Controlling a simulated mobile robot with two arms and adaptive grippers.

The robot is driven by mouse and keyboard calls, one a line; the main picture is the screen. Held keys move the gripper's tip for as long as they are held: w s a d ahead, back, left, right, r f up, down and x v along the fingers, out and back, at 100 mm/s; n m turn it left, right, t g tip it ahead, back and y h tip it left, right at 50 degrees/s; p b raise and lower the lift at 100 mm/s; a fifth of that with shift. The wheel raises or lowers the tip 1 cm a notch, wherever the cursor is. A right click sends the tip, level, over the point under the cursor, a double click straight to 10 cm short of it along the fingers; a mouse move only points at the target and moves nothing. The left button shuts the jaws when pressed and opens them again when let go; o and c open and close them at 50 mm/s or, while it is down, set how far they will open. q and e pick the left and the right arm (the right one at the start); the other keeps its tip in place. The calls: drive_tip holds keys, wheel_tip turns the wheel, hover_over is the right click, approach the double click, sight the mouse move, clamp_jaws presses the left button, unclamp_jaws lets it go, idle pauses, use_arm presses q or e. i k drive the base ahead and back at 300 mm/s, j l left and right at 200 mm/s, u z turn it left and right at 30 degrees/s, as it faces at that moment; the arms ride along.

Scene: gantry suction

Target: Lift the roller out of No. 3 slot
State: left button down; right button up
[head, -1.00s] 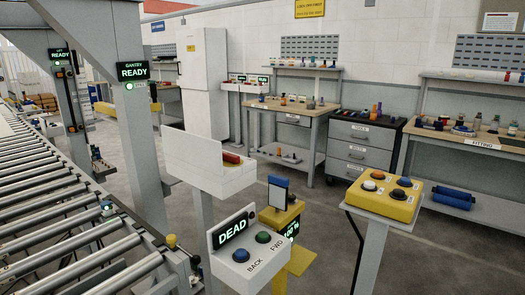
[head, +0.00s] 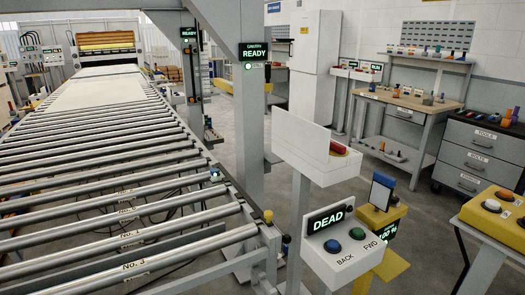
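A roller conveyor (head: 262,240) runs from the lower left of the head view toward the back. The label "No. 3" is on or right at the nearest fully visible silver roller (head: 195,249). This roller lies across the bed, and its right end meets the side rail. Similar rollers lie in a row behind it, some with small labels that are hard to read. Neither of my grippers is in view.
A control box (head: 340,252) reading "DEAD", with BACK and FWD buttons, stands right of the conveyor. Behind it are a white console (head: 303,147) and a grey gantry post (head: 250,130) with a "GANTRY READY" sign. A yellow button panel (head: 500,215) is at far right.

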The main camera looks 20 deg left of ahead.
sight(28, 241)
drive_tip(key=u, duration=2.1)
drive_tip(key=i+j, duration=0.2)
drive_tip(key=i+j+z, duration=0.4)
drive_tip(key=j, duration=0.15)
drive_tip(key=i+j+z, duration=0.4)
drive_tip(key=j, duration=0.25)
drive_tip(key=k, duration=0.1)
